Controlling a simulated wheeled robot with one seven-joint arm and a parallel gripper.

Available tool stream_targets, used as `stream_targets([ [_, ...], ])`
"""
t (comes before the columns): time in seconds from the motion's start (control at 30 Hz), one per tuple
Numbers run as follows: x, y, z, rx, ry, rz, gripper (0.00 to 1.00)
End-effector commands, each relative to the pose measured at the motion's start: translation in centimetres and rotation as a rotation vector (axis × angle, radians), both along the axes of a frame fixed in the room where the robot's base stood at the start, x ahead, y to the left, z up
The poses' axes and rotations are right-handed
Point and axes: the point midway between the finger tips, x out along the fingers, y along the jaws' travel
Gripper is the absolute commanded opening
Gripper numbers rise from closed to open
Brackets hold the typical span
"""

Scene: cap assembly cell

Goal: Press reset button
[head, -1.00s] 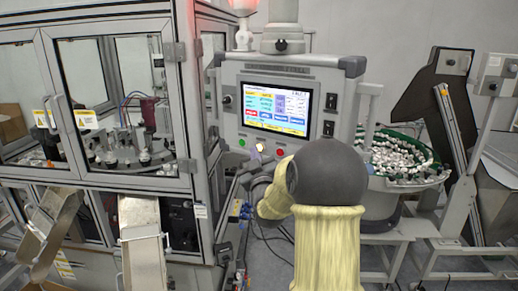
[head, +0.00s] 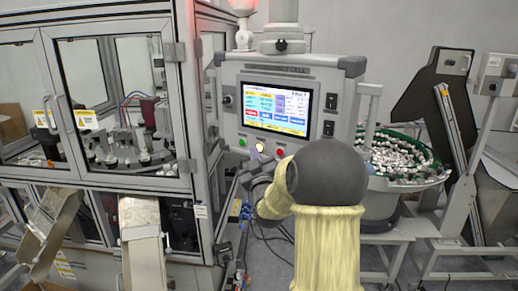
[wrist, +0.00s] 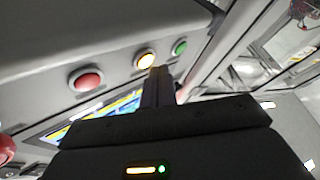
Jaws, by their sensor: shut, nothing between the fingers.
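No button label is readable. My gripper (wrist: 158,72) is shut and empty. Its fingertips are right at the yellow button's edge in that view; whether they touch it is unclear. My forearm partly hides the gripper in the head view.
A glazed machine cabinet (head: 120,185) with metal chutes (head: 142,255) stands left of the panel. A bowl feeder (head: 405,180) full of small white parts stands to the right. Cables hang below the panel. Another red knob (wrist: 6,148) shows at the wrist view's left edge.

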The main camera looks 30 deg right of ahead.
Motion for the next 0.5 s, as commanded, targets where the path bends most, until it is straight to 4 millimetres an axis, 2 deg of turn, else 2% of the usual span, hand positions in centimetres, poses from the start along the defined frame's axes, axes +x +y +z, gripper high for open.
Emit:
stream_targets([
  [0.5,0.35,-0.69,-0.14,0.0,-0.001,-0.001,0.0],
])
